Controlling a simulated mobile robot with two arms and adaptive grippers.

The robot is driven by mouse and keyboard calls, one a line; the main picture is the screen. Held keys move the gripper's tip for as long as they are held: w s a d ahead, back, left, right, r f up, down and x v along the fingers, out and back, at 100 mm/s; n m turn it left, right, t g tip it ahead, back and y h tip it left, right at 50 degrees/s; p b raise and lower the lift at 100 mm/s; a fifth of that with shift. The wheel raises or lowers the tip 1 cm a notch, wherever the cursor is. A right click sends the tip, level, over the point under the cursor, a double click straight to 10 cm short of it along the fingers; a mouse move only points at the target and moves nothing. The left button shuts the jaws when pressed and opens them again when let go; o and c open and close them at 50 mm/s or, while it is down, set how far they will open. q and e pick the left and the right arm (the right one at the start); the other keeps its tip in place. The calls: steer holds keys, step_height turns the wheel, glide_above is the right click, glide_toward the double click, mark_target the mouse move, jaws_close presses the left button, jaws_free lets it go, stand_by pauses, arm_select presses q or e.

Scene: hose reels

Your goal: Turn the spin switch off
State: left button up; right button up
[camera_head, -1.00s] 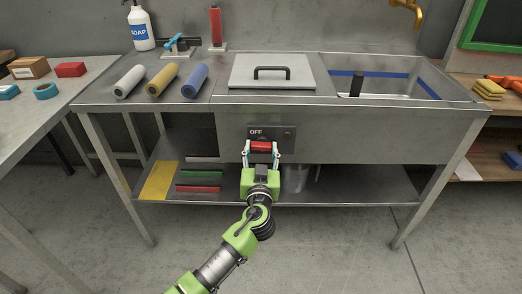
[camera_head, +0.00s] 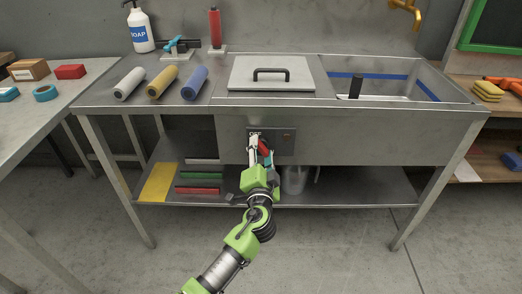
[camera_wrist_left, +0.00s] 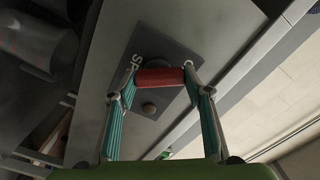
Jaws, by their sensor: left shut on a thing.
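The spin switch has a red bar handle (camera_head: 264,147) on a dark panel (camera_head: 284,149) on the sink unit's front. In the head view the red handle is tilted, and my left gripper (camera_head: 261,148) is turned with it. The left wrist view shows the red handle (camera_wrist_left: 160,77) clasped between the two fingertips of my left gripper (camera_wrist_left: 158,84), in front of the panel (camera_wrist_left: 165,52). A small round part (camera_wrist_left: 149,109) sits on the panel below the handle there. My gripper mostly hides the panel's label in the head view. My right gripper is not in view.
Above the switch is the steel worktop (camera_head: 225,88) with a lidded cover (camera_head: 272,88), a basin (camera_head: 395,86) and three rolls (camera_head: 162,80). A lower shelf (camera_head: 345,190) holds a bucket (camera_head: 294,180) and coloured trays (camera_head: 198,189). The floor in front is open.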

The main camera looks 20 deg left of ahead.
arm_select(q)
steer(key=shift+r+m, duration=0.1)
steer(key=shift+m, duration=0.9)
steer(key=m+p, duration=0.1)
steer(key=m, duration=0.2)
steer(key=shift+d, duration=0.1)
steer(key=shift+m+p, duration=0.5)
steer(key=shift+m, duration=0.6)
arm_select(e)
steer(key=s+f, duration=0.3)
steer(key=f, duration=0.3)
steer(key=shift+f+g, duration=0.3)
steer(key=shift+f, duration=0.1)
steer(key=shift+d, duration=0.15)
arm_select(q)
steer(key=o, duration=1.1)
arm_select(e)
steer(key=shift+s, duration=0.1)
arm_select(q)
steer(key=v, duration=1.2)
